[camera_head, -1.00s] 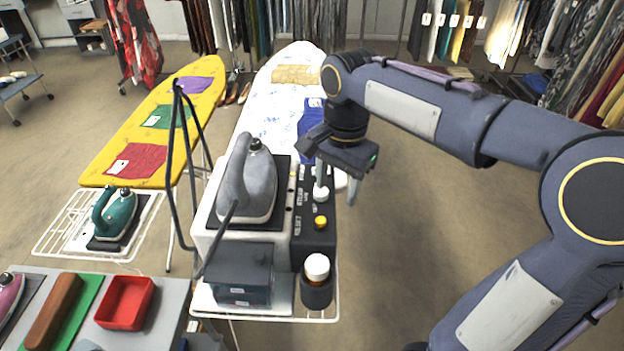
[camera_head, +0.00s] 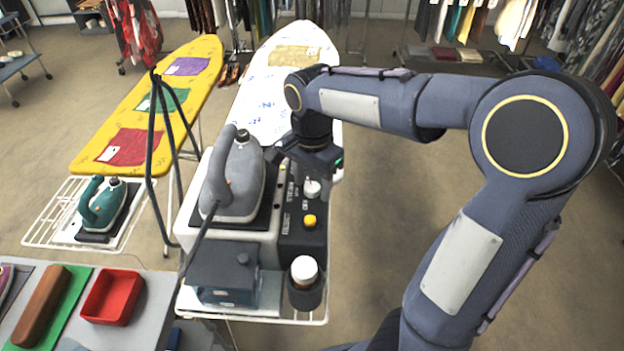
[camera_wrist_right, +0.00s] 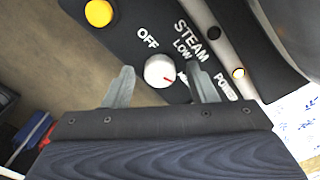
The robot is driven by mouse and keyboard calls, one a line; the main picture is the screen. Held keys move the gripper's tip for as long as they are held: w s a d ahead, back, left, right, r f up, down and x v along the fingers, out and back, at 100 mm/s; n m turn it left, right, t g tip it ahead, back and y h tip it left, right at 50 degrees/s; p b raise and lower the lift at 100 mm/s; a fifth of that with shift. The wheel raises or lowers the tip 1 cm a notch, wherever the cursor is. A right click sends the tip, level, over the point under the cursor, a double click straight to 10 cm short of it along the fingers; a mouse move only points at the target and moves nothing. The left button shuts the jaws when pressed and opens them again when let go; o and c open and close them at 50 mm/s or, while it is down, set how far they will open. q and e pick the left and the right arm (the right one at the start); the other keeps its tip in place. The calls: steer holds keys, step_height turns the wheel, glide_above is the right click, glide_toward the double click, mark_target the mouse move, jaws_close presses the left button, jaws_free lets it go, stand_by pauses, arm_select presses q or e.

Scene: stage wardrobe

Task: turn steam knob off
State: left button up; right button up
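The steam knob (camera_head: 312,188) is a small white dial on the black control panel (camera_head: 290,245) of the iron station. In the right wrist view the knob (camera_wrist_right: 159,71) has a red mark at its lower right, pointing away from the OFF label (camera_wrist_right: 148,38). A LOW label (camera_wrist_right: 182,48) is beside it. My right gripper (camera_wrist_right: 160,69) is open, with one fingertip on each side of the knob and visible gaps between. In the head view my right gripper (camera_head: 311,176) is just above the panel. My left gripper is in neither view.
A yellow button (camera_head: 310,221) and a white-capped bottle in a holder (camera_head: 307,292) are nearer on the panel side. A grey iron (camera_head: 236,180) stands left of the panel. A white ironing board (camera_head: 262,105) lies behind. Open floor is to the right.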

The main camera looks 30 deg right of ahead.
steer(key=c, duration=0.9)
steer(key=shift+c, duration=0.2)
